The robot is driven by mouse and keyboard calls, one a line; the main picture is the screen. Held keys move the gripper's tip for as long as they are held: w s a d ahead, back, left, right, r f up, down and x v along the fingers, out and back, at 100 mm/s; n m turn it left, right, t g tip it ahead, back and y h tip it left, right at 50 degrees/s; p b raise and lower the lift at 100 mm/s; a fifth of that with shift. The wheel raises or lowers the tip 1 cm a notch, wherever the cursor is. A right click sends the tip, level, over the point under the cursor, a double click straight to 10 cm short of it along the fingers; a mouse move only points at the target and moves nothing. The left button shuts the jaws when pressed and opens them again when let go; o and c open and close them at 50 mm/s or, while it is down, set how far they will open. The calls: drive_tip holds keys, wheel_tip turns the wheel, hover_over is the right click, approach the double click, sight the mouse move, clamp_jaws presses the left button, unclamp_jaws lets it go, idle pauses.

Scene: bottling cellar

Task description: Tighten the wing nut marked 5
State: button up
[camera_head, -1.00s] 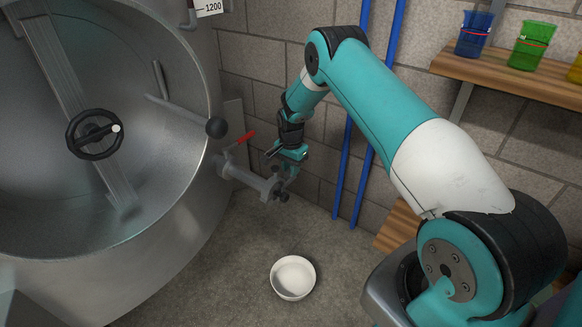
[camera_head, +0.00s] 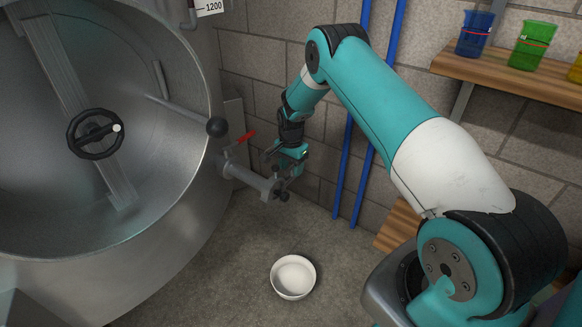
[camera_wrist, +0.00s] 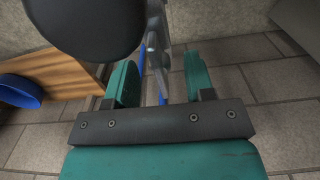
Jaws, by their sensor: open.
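A metal outlet pipe (camera_head: 248,177) runs from the tank's side and ends in a clamp fitting with small dark knobs (camera_head: 281,195), which may be wing nuts. No number 5 is readable in either view. My gripper (camera_head: 278,166) hangs close above and behind the pipe end; I cannot tell whether it touches. In the wrist view my gripper (camera_wrist: 162,82) is open, its two teal fingers wide apart. Grey metal fittings (camera_wrist: 155,45) show beyond and between the fingers, with nothing clearly gripped. A dark round shape (camera_wrist: 88,22) blocks the upper left of that view.
The big steel tank (camera_head: 170,245) fills the left, with a lever ending in a black ball (camera_head: 216,127) and a red handle (camera_head: 246,137) near the pipe. A white bowl (camera_head: 293,290) stands on the floor. A wooden shelf (camera_head: 510,75) holds coloured beakers.

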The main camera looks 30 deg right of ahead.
wheel_tip(320, 180, up, 17)
drive_tip(key=p, duration=0.2)
idle(0.5)
drive_tip(key=s+a+r+n+y, duration=0.2)
drive_tip(key=s+a+r+n, duration=0.9)
drive_tip(key=s+a+r, duration=0.65)
drive_tip(key=s+a+r+n+y, duration=0.1)
drive_tip(key=s+a+n, duration=0.35)
drive_tip(key=s, duration=0.55)
drive_tip(key=s+a+n+y, duration=0.1)
drive_tip(key=s+a+n, duration=0.4)
drive_tip(key=s, duration=0.5)
wheel_tip(320, 180, up, 20)
drive_tip(key=p, duration=2)
drive_tip(key=shift+w+d+r+n, duration=0.15)
drive_tip(key=shift+w+d+n, duration=0.2)
drive_tip(key=shift+w+d, duration=0.1)
